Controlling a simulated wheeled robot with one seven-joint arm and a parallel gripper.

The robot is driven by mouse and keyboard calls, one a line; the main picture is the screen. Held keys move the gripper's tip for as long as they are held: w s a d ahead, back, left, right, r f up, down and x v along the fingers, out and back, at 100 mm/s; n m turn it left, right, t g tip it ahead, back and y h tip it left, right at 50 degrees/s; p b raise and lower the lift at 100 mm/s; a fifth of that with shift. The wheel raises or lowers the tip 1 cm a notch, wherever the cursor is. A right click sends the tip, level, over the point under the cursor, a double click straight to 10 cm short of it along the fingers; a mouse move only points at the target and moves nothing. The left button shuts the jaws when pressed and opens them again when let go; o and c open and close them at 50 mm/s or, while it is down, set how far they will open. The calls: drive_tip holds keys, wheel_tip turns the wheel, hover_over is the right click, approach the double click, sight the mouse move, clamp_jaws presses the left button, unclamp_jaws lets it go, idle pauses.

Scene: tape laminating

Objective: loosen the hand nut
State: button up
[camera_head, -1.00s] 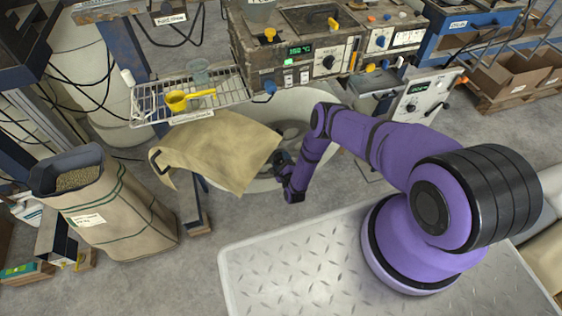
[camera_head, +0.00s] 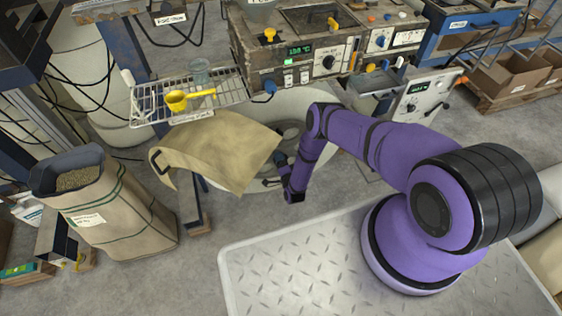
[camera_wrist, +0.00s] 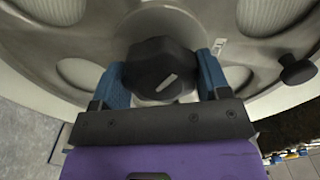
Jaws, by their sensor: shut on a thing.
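The hand nut (camera_wrist: 158,62) is a black lobed knob with a pale line on its face. It sits at the centre of a pale round reel with large holes (camera_wrist: 98,40) in the wrist view. My gripper (camera_wrist: 162,80) has its two blue fingers on either side of the nut and is shut on it. In the head view, my gripper (camera_head: 276,174) is small and dark in front of the reel (camera_head: 294,135), partly under the edge of the tan sheet. The nut itself cannot be made out there.
A tan sheet (camera_head: 215,150) hangs just left of my gripper. A small black knob (camera_wrist: 297,69) stands on the reel's right side. A wire rack (camera_head: 228,90) with a yellow scoop (camera_head: 178,100) and a control box (camera_head: 300,50) are behind. A sack (camera_head: 110,210) stands at left.

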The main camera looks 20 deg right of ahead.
drive_tip(key=n, duration=0.6)
drive_tip(key=shift+n, duration=0.3)
drive_tip(key=n, duration=0.5)
drive_tip(key=shift+n, duration=0.4)
drive_tip(key=o, duration=0.9)
